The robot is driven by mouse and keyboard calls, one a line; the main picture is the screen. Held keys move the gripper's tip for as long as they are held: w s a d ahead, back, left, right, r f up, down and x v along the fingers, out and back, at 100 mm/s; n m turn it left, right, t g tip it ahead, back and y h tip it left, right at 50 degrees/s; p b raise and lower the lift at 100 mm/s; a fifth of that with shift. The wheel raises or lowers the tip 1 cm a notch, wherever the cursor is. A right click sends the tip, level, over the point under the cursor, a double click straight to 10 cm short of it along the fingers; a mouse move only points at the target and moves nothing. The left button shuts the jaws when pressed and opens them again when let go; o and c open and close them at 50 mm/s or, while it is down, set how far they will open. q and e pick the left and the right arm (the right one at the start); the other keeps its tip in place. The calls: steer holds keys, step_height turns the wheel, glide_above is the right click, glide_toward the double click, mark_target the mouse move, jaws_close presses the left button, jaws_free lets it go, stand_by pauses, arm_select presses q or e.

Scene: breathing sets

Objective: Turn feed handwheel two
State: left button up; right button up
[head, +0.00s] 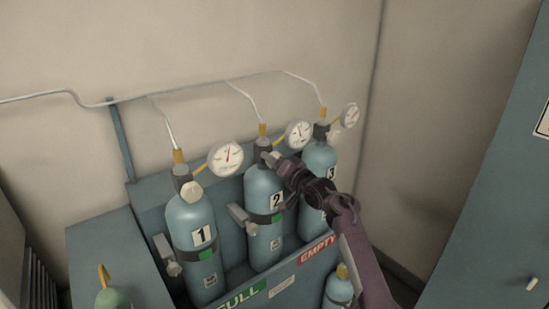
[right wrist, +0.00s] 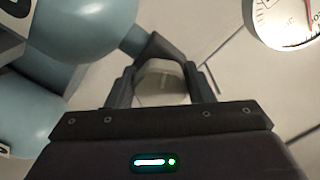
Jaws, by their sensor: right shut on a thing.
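Blue cylinder two (head: 259,190) stands in the middle of the rack with a "2" label, a grey valve and a gauge (head: 299,134) at its top. My right gripper (head: 271,159) reaches in from the right at that valve, above the label. In the right wrist view its two fingers (right wrist: 160,85) are shut on a pale, rounded handwheel (right wrist: 160,80), which shows between them. My gripper hides most of this handwheel in the head view. My left gripper is not in view.
Cylinder one (head: 187,225), with its pale handwheel (head: 191,191), stands left. Cylinder three (head: 319,157) stands right, partly behind my arm. Thin pipes (head: 215,87) run along the wall above. A small cylinder (head: 338,288) is at the "EMPTY" sign (head: 317,250).

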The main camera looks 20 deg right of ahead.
steer(key=m+p, duration=0.1)
steer(key=m, duration=0.1)
steer(key=m+p, duration=0.1)
steer(key=m, duration=0.1)
steer(key=m+p, duration=0.1)
steer(key=m, duration=0.1)
steer(key=shift+s+a+m, duration=0.1)
steer(key=shift+a+m, duration=0.15)
steer(key=shift+m, duration=0.05)
steer(key=m+p, duration=0.1)
steer(key=m, duration=0.1)
steer(key=shift+m, duration=0.3)
steer(key=shift+m+p, duration=0.4)
steer(key=shift+m, duration=0.5)
steer(key=m, duration=0.3)
steer(key=shift+m, duration=0.3)
steer(key=m, duration=0.3)
steer(key=shift+d+r+m, duration=0.1)
steer(key=shift+m, duration=0.2)
steer(key=m, duration=0.6)
steer(key=shift+d+r, duration=0.1)
steer(key=shift+d, duration=0.05)
